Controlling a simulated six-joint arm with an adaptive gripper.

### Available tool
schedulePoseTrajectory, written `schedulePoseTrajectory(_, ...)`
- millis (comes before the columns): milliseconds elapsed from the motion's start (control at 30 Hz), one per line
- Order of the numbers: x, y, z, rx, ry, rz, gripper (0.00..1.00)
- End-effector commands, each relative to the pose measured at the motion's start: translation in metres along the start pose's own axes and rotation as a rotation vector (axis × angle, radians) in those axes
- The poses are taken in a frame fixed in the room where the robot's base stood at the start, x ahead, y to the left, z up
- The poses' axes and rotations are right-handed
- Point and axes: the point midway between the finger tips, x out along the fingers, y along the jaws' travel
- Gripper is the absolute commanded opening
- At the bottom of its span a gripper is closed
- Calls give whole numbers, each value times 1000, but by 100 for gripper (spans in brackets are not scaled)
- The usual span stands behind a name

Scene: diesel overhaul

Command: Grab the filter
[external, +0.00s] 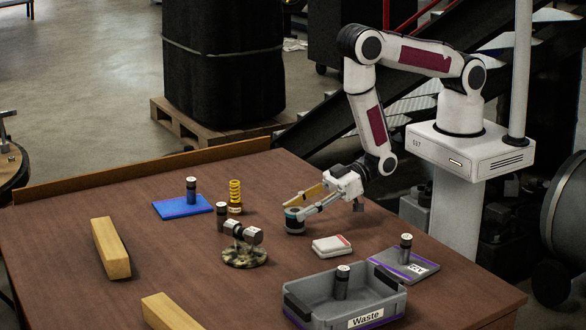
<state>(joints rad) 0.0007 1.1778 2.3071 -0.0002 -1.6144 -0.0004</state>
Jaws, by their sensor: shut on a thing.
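The filter (294,226) looks like a short, dark grey canister with a teal band at its top. It stands near the far right part of the brown table. My gripper (297,213) reaches in from the right, low over the table, and is shut on the filter's upper part. The fingers partly cover the filter's top. The filter looks upright and at or very close to the table surface; I cannot tell whether it touches.
A grey Waste bin (372,310) holds a dark cylinder. The table's centre front is clear.

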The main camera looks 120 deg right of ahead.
Motion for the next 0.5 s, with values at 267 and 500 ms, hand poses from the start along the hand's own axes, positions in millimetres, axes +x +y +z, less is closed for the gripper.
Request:
schedulePoseTrajectory(267,-7,0,-23,0,3,0,10)
schedulePoseTrajectory(500,-14,0,-48,0,3,0,10)
